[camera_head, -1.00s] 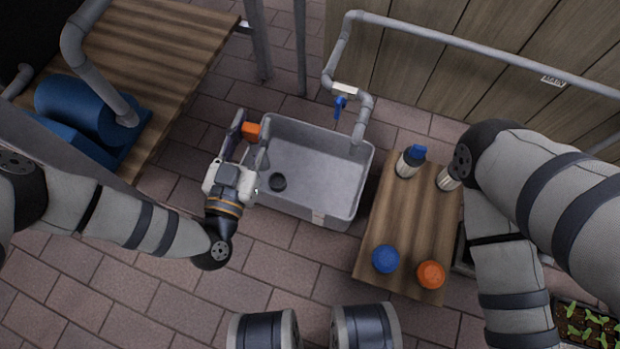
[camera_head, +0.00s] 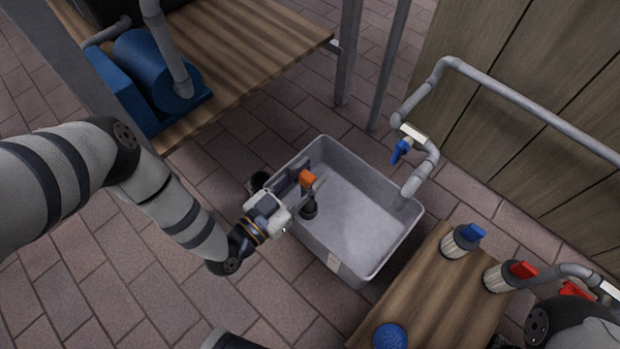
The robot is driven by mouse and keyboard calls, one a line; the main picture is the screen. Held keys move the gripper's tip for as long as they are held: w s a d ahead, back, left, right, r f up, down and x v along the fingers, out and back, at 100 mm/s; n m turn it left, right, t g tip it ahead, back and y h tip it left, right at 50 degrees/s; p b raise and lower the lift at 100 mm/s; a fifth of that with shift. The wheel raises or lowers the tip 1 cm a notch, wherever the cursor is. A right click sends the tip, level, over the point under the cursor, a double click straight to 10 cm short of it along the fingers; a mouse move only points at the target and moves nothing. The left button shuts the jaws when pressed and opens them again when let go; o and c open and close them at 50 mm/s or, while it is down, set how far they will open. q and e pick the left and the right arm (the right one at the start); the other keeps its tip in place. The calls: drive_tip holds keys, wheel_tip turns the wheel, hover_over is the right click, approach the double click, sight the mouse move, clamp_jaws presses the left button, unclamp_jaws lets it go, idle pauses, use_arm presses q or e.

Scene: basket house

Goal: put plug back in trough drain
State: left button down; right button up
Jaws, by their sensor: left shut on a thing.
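The grey trough (camera_head: 388,246) stands on the paving in the middle of the view. My left gripper (camera_head: 307,180) reaches over its left side, with its fingers above the inside of the trough. It is shut on a small orange thing, which looks like the plug (camera_head: 306,179). The dark round drain (camera_head: 309,210) is on the trough floor just below the fingers and is partly covered by them. I cannot tell the gap between plug and drain. My right gripper is out of view.
A pipe with a blue-handled tap (camera_head: 402,150) hangs over the trough's back right. A wooden bench (camera_head: 425,305) at the right holds filter-like cartridges with blue and red tops. A wooden table (camera_head: 262,55) with a blue machine (camera_head: 150,72) stands at the upper left.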

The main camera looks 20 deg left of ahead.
use_arm(q)
drive_tip(key=shift+r, duration=0.15)
drive_tip(key=shift+f, duration=0.3)
drive_tip(key=c, duration=1.2)
unclamp_jaws()
drive_tip(key=shift+c, duration=0.2)
drive_tip(key=shift+r, duration=0.25)
drive_tip(key=p+v, duration=0.3)
drive_tip(key=v, duration=0.9)
drive_tip(key=shift+p, duration=0.3)
